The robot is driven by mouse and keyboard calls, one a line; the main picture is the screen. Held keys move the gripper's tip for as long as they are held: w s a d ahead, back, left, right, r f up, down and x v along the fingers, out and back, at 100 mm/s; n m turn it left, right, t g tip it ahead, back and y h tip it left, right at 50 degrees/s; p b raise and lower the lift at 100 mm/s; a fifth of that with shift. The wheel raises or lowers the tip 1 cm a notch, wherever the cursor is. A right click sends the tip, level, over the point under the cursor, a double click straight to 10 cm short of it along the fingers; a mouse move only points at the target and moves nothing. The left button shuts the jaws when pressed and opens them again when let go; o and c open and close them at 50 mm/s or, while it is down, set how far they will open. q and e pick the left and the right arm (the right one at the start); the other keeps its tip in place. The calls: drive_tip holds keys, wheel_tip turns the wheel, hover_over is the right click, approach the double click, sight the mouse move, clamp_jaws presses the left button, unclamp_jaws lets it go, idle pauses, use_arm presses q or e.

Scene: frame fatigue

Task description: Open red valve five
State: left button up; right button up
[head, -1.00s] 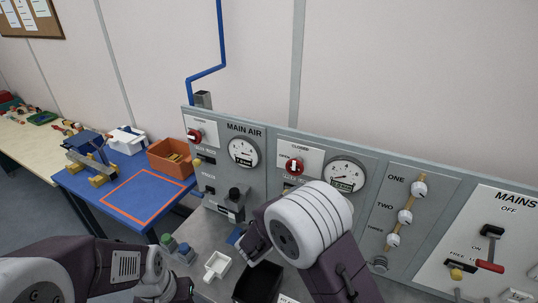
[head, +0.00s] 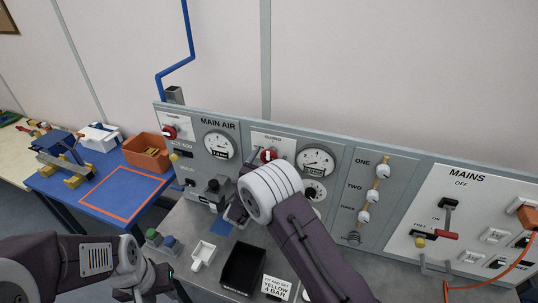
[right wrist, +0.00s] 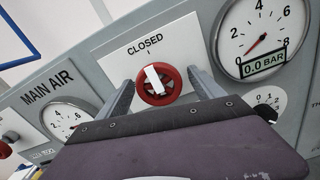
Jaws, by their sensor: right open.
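A red round valve knob (right wrist: 158,84) with a white bar sits on a white plate marked CLOSED in the right wrist view; its bar points up, tilted slightly left. The knob also shows in the head view (head: 268,155), just above my right wrist. My right gripper (right wrist: 161,79) is open, one finger on each side of the knob, holding nothing; I cannot tell whether the fingers touch it. Any number label below the knob is hidden. A second red valve (head: 169,131) is further left on the panel. My left gripper (head: 156,280) is low at the left, its jaws unclear.
A gauge (right wrist: 263,35) right of the knob reads 0.0 BAR. The MAIN AIR gauge (head: 219,145) is to the left. A black tray (head: 243,268), a white scoop-like dish (head: 203,253) and a sign (head: 276,287) lie on the bench below my right arm.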

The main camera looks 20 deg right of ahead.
drive_tip(key=shift+c, duration=0.4)
drive_tip(key=c, duration=1.3)
